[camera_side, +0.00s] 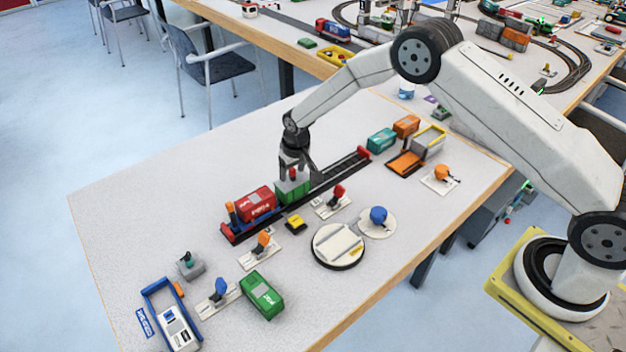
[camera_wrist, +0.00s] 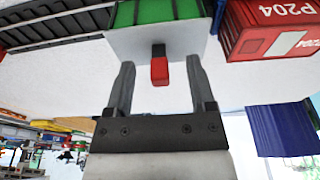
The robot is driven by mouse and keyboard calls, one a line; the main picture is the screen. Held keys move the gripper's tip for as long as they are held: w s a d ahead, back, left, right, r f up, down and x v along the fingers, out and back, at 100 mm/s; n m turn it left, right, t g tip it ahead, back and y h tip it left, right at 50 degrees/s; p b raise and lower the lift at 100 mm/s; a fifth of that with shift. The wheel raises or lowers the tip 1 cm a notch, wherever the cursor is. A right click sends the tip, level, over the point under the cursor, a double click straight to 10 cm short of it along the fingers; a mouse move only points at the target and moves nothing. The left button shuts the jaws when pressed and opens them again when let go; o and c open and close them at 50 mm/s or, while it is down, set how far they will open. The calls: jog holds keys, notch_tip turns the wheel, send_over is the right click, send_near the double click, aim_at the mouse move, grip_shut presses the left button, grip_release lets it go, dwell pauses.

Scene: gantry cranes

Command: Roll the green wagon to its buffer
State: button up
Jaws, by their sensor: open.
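The green wagon (camera_side: 291,190) stands on the dark track (camera_side: 335,173), just right of a red container (camera_side: 256,203) on a blue wagon. Its green body also shows at the top of the wrist view (camera_wrist: 158,10). A red knob (camera_wrist: 159,70) stands up from it. My gripper (camera_side: 296,172) is over the green wagon, pointing down. In the wrist view my gripper (camera_wrist: 160,75) is open, one finger on each side of the red knob, with gaps on both sides. A red buffer (camera_side: 363,153) closes the track's far right end; another red buffer (camera_side: 227,232) is at the near left end.
Track is clear between the green wagon and the far right buffer. Levers with red (camera_side: 338,192) and orange (camera_side: 263,240) handles, a yellow block (camera_side: 295,222) and a round turntable (camera_side: 338,261) stand in front of the track. Teal (camera_side: 381,140) and orange (camera_side: 406,126) containers stand beyond.

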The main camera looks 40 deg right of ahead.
grip_shut()
jog(key=shift+d, duration=0.25)
jog(key=d, duration=2)
jog(key=shift+d, duration=0.15)
jog(key=shift+c, duration=0.4)
grip_release()
dwell(3.3)
jog(key=shift+r, duration=0.1)
notch_tip(320, 180, up, 7)
dwell(1.0)
